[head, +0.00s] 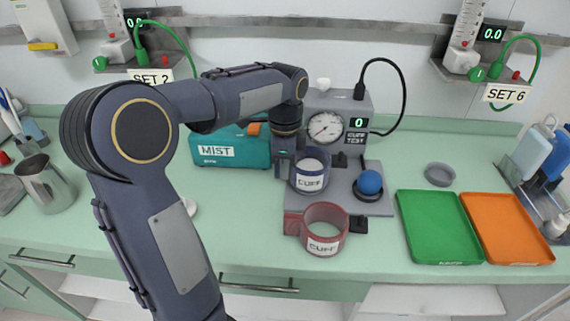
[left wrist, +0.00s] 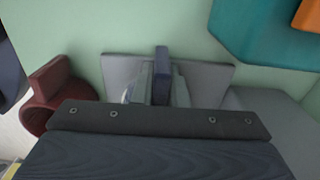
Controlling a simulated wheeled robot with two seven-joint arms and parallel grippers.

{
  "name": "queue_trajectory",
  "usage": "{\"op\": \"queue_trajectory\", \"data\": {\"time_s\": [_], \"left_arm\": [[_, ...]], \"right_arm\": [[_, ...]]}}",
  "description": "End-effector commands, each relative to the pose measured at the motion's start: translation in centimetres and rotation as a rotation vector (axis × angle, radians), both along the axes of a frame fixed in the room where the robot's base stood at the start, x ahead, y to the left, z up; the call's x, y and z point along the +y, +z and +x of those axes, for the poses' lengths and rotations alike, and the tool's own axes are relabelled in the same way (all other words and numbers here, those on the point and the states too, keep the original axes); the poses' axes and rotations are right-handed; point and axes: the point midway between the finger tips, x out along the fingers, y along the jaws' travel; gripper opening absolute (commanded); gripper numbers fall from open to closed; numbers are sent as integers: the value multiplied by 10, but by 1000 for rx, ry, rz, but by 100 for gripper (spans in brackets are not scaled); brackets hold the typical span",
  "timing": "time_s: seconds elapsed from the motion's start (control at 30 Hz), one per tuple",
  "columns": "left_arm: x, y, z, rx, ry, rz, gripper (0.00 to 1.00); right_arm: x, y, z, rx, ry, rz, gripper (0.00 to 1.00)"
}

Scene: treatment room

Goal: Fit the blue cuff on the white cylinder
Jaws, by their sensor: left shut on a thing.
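The dark blue cuff (head: 310,183), a ring with a white "CUFF" label, is upright over the grey base of the cuff test unit. The white cylinder (head: 311,165) shows as a pale round top inside the ring, so the cuff is around it. Whether the cuff touches the base is not clear. My left gripper (head: 284,167) points down at the cuff's left side, shut on its tab. In the left wrist view the dark blue tab (left wrist: 161,72) stands between the fingers; the ring and cylinder are hidden. My right gripper is not in view.
The gauge unit (head: 333,112) is behind, the teal MIST box (head: 235,148) left. Green (head: 438,228) and orange (head: 508,230) trays lie right.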

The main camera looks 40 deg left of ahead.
Motion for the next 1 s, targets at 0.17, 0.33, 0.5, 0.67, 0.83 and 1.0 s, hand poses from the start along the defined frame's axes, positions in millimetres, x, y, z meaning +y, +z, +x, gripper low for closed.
{"op": "queue_trajectory", "data": {"time_s": [0.17,0.33,0.5,0.67,0.83,1.0], "left_arm": [[0,-5,0,-1,0,1,0],[0,-10,0,-1,0,0,0],[0,-14,0,-1,0,1,0],[0,-16,0,-1,0,1,0],[0,-16,0,-1,0,1,0],[0,-16,0,-1,0,0,0]], "right_arm": [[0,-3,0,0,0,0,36],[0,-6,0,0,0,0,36],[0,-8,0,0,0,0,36],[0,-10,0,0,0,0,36],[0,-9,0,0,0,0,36],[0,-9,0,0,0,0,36]]}}
